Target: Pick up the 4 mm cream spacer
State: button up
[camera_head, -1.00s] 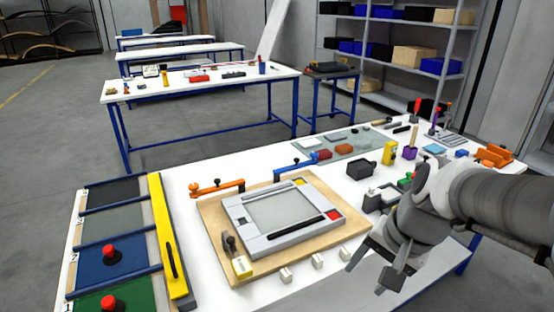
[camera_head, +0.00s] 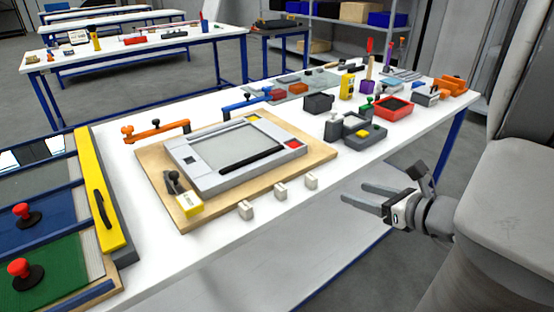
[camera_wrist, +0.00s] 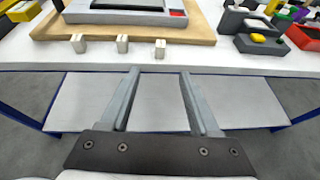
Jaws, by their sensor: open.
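Three small cream spacer blocks stand in a row on the white table near its front edge: a left one (camera_head: 245,209), a middle one (camera_head: 280,191) and a right one (camera_head: 311,180). They also show in the wrist view as left (camera_wrist: 78,43), middle (camera_wrist: 122,43) and right (camera_wrist: 160,48) blocks. I cannot tell which is 4 mm. My gripper (camera_head: 352,192) is open and empty, off the table's front edge, with its fingers pointing toward the row. In the wrist view, the right block lies beyond the gap between my fingertips (camera_wrist: 159,72), apart from them.
Behind the spacers lies a wooden board (camera_head: 160,182) with a grey frame (camera_head: 185,160) and a yellow-based clamp (camera_head: 187,205). A black device (camera_head: 350,128) and red tray (camera_head: 392,108) stand to the right. The table strip around the spacers is clear.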

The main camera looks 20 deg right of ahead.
aim_at(315, 178)
jog(key=b+x, duration=0.5)
jog(key=x, duration=1.2)
jog(key=shift+w+a, duration=0.1)
jog(key=shift+r, duration=0.1)
grip_shut()
